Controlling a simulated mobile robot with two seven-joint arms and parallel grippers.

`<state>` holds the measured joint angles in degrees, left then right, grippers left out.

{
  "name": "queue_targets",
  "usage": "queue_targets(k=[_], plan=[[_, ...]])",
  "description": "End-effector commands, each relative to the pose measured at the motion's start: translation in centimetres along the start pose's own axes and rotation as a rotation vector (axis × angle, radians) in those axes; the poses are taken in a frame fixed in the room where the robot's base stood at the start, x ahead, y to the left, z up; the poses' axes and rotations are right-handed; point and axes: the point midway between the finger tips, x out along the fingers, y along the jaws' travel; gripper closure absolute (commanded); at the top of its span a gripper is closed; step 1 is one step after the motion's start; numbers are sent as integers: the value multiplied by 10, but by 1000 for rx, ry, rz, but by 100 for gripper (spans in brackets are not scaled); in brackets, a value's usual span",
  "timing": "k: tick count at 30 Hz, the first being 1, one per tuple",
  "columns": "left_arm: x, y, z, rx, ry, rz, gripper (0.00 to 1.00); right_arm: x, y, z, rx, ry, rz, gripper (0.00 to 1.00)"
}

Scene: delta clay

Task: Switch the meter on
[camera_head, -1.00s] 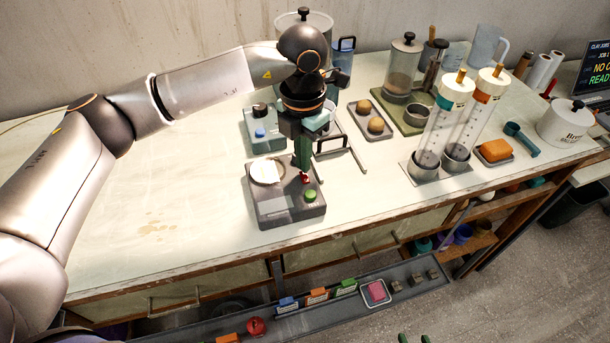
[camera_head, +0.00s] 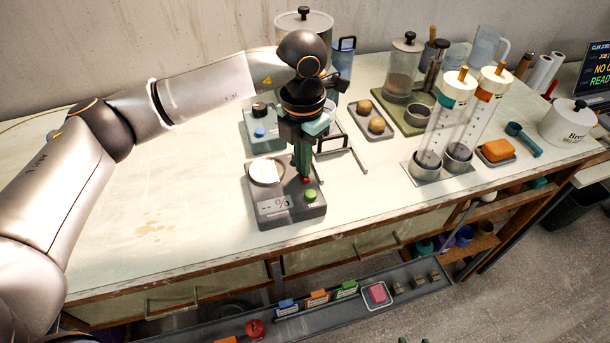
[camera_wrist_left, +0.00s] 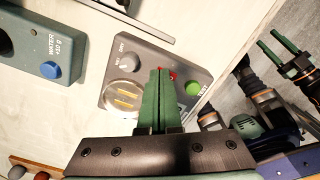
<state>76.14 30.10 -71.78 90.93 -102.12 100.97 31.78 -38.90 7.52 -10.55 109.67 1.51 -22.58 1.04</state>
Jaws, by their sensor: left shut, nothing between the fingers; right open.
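The meter (camera_head: 285,213) is a grey box on the bench with a round pale dish on top, a green TEST button (camera_head: 310,195) and a small red switch (camera_head: 307,180). Its display (camera_head: 274,204) is lit and reads "-- %". My left gripper (camera_head: 302,178) is shut and empty, pointing down with its green fingertips at the red switch, which they partly hide. In the left wrist view the red switch (camera_wrist_left: 173,76) shows just beside the fingertips; contact is hard to tell. My right gripper (camera_wrist_left: 271,40) is open, away from the meter, beyond the bench edge.
A blue-buttoned water unit (camera_head: 263,130) stands behind the meter. A wire stand (camera_head: 345,150), a tray of clay balls (camera_head: 371,118) and two clear cylinders (camera_head: 440,125) are to the right. The bench left of the meter is clear.

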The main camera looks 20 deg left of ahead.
Motion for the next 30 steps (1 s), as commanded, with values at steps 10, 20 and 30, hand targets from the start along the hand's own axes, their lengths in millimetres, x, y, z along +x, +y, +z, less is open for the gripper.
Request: queue_targets(k=[10, 20, 30], plan=[[-9, 0, -1, 0, 6, -1, 100, -5, 0, -6, 0, 0, 0, 50], [-37, 0, 0, 0, 3, 0, 100, -16, -1, -17, 0, 0, 0, 50], [-64, 0, 0, 0, 4, -1, 100, -27, -2, -29, 0, 0, 0, 50]])
